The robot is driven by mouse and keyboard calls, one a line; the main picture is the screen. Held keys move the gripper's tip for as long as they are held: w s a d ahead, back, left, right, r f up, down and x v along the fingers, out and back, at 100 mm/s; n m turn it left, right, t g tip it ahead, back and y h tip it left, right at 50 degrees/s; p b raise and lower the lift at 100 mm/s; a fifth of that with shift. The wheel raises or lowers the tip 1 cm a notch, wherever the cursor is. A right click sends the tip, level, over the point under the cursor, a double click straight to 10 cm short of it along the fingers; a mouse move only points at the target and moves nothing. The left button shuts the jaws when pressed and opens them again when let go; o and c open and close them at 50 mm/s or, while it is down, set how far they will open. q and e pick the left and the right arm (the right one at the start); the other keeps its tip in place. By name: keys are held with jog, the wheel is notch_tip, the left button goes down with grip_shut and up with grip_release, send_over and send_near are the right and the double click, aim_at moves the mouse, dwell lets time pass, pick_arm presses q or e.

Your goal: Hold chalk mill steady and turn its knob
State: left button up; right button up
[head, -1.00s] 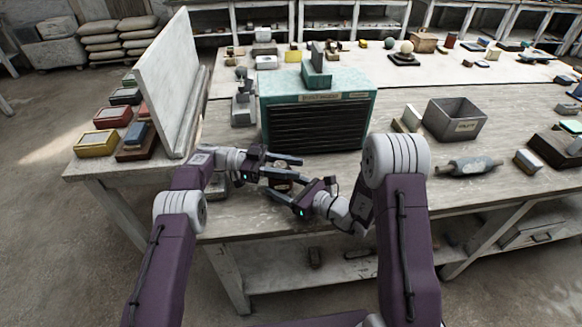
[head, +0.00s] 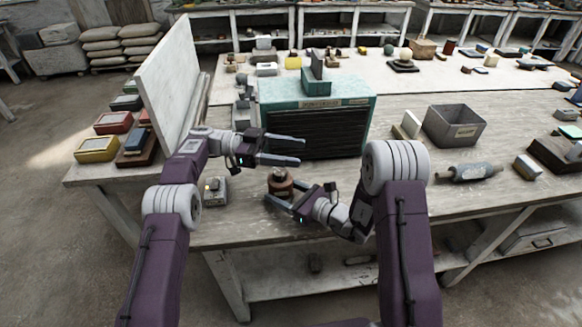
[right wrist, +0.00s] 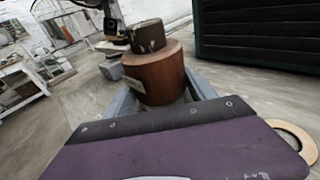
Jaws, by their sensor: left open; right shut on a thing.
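The chalk mill (head: 281,186) is a small reddish-brown cylinder standing upright near the front edge of the table. In the right wrist view its wooden body (right wrist: 160,74) carries a narrower dark brown top with pale wear marks, the knob (right wrist: 147,36). My right gripper (head: 283,196) is shut on the mill's body, one finger on each side. My left gripper (head: 302,152) is open and empty, above and behind the mill, apart from its knob. Part of the left gripper (right wrist: 112,20) shows behind the knob in the right wrist view.
A teal cabinet (head: 270,92) with a dark slatted front stands close behind both grippers. A small grey box (head: 215,192) sits left of the mill. A grey bin (head: 455,122) and a roller (head: 470,172) lie to the right. A white panel (head: 170,85) stands at left.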

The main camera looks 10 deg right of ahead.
aim_at(285, 169)
pick_arm(q)
notch_tip(285, 169, up, 2)
jog(key=shift+r, duration=0.1)
jog(key=a+f+n+t+h, duration=0.1)
jog(key=n+t, duration=0.1)
jog(key=t, duration=0.1)
jog(key=w+a+f+n+t+h, duration=0.1)
jog(key=a+n+t, duration=0.1)
jog(key=t, duration=0.1)
jog(key=w+a+n+t+h, duration=0.1)
jog(key=a+n+t, duration=0.1)
jog(key=t, duration=0.1)
jog(key=shift+a+f+t, duration=0.15)
jog(key=shift+f+t, duration=0.15)
jog(key=shift+f, duration=0.1)
jog(key=s+a+f+n+t+y, duration=0.5)
jog(key=s+f+t, duration=0.1)
jog(key=f+t, duration=0.1)
jog(key=x, duration=1.2)
jog(key=shift+s+d+f, duration=0.1)
jog(key=shift+d+f, duration=0.05)
jog(key=shift+f, duration=0.15)
grip_shut()
